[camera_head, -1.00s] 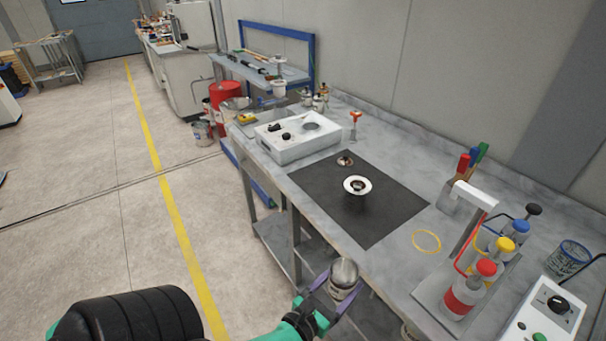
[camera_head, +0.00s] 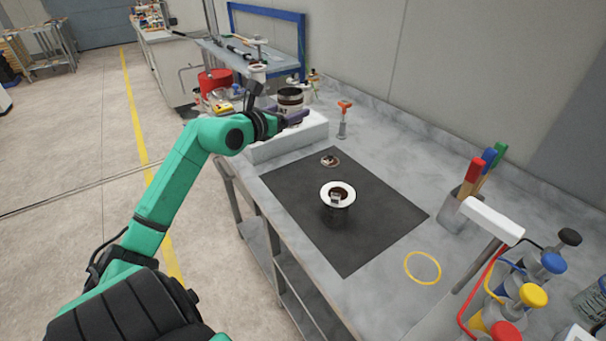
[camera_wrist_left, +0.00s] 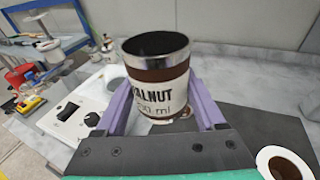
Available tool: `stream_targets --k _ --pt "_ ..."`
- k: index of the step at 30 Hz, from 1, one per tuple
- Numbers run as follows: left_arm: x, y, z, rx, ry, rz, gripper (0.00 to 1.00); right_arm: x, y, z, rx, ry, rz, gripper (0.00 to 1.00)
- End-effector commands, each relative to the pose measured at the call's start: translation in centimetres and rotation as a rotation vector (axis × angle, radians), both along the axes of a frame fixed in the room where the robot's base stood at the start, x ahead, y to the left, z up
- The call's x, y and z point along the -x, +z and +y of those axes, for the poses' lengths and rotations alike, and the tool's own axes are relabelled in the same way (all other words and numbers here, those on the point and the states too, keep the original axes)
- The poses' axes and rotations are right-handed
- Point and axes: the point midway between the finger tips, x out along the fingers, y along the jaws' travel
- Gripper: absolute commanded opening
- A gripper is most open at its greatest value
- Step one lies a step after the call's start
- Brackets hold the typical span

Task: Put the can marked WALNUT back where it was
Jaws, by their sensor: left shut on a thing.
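The can marked WALNUT (camera_wrist_left: 158,85) is upright in the left wrist view, silver-rimmed with a brown band and a white label. My left gripper (camera_head: 292,114) is shut around it, one purple finger on each side. In the head view the can (camera_head: 290,96) shows above the fingers, over or just behind the white box at the table's far end. The gripper and forearm hide part of that box, and whether the can touches anything below is not clear. My right gripper is not in view.
A white box with a knob (camera_wrist_left: 68,111) lies beside the gripper. A white-rimmed cup (camera_head: 338,195) stands on the black mat (camera_head: 350,245). An orange-topped tool (camera_head: 343,120) stands near the wall. A yellow ring (camera_head: 422,267) marks bare tabletop; bottles (camera_head: 530,296) stand at right.

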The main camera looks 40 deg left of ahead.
Motion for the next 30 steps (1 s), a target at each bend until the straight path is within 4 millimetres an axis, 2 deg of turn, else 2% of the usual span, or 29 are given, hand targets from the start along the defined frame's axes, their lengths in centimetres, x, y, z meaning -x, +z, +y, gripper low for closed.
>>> stream_targets --k 3,5,8,10,13,17,22,30 --pt "0.1 -2.7 0.0 0.007 0.002 0.008 0.07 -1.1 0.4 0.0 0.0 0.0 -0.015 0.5" --pt "0.1 -4.9 0.0 0.006 0.001 0.009 0.07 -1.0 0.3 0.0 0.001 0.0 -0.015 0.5" --pt "0.2 -8.5 0.0 0.005 0.001 0.009 0.07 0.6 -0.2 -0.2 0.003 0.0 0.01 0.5" --pt "0.2 -11.1 0.0 0.003 -0.001 0.009 0.07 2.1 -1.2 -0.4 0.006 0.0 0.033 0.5" --pt "0.3 -14.2 -0.1 0.002 -0.001 0.007 0.07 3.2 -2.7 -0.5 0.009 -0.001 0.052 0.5" --pt "0.3 -16.1 -0.1 0.001 -0.001 0.003 0.07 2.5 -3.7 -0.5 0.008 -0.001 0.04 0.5" --pt "0.3 -19.7 -0.1 0.0 -0.001 0.004 0.07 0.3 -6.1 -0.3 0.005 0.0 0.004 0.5" --pt "0.3 -19.7 -0.1 -0.001 -0.001 0.002 0.07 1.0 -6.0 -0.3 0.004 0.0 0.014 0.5"
